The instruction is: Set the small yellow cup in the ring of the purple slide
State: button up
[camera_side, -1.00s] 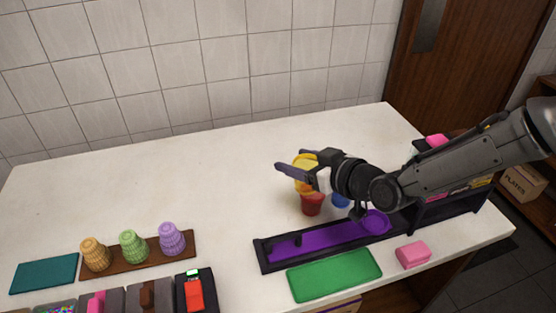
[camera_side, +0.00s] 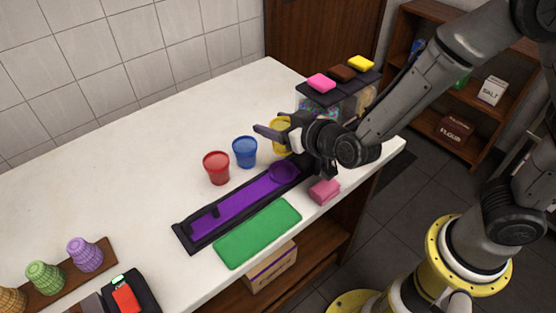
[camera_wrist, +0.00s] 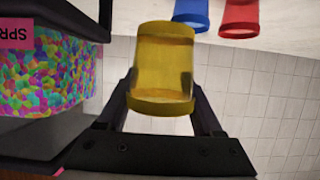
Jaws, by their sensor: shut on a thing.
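The small yellow cup (camera_side: 279,137) is between the fingers of my gripper (camera_side: 276,133), which is shut on it. In the wrist view, the yellow cup (camera_wrist: 162,70) sits between the two fingers (camera_wrist: 162,100). The purple slide (camera_side: 235,206) lies in a black frame on the counter. Its ring (camera_side: 283,171) is at the slide's right end, just below the cup in the side view, and looks empty. The cup is behind the ring and apart from it; its exact height is hard to tell. My wrist hides part of the cup.
A blue cup (camera_side: 245,153) and a red cup (camera_side: 216,169) stand left of my gripper. A dispenser of colored sprinkles (camera_wrist: 45,75) is close beside the held cup. A pink block (camera_side: 324,191) and a green mat (camera_side: 257,233) lie in front of the slide. The counter's back left is clear.

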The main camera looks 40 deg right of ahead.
jog(key=shift+f, duration=4)
jog(key=shift+f, duration=0.15)
jog(key=o, duration=1.4)
jog(key=shift+o, duration=0.2)
jog(key=shift+s+a+r, duration=0.1)
jog(key=shift+r, duration=0.15)
jog(key=v, duration=1.1)
jog(key=shift+s, duration=0.35)
jog(key=shift+r, duration=0.2)
